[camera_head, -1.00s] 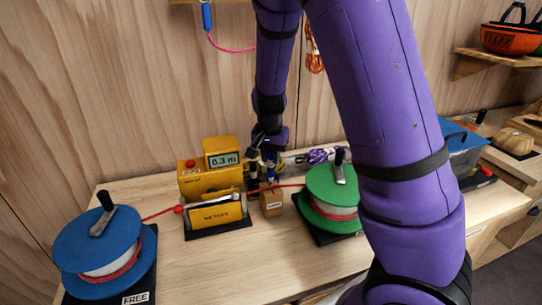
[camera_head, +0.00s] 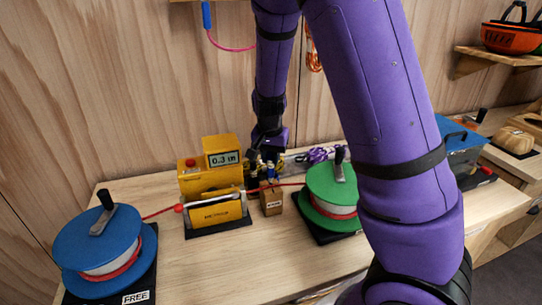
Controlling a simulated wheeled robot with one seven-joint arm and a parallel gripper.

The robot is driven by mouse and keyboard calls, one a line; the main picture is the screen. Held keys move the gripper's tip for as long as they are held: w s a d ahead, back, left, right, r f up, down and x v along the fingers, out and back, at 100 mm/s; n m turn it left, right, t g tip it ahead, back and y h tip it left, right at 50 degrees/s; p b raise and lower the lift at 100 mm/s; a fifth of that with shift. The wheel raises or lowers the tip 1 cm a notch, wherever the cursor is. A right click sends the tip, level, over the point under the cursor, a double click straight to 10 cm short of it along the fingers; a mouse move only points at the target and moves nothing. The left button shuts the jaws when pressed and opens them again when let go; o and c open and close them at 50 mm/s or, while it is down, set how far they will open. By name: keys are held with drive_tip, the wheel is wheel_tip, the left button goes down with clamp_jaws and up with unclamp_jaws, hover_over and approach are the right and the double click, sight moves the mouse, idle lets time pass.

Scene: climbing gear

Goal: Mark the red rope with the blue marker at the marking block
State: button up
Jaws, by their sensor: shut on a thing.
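My purple arm reaches down behind the bench, and my gripper (camera_head: 262,174) is shut on the blue marker (camera_head: 271,173), small and partly hidden by the fingers. The marker stands roughly upright just above the wooden marking block (camera_head: 271,203). I cannot tell whether its tip touches the rope. The red rope (camera_head: 289,185) runs from the blue reel (camera_head: 104,242) through the yellow meter (camera_head: 215,210), over the block, to the green reel (camera_head: 331,190). The meter display reads 0.3 m.
The blue reel's base carries a FREE label (camera_head: 136,298). A purple rope bundle (camera_head: 319,155) lies behind the green reel. A blue box (camera_head: 462,146) stands at the right. The bench front (camera_head: 225,265) is clear.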

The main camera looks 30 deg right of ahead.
drive_tip(key=shift+f, duration=0.35)
idle(1.0)
drive_tip(key=shift+r, duration=4)
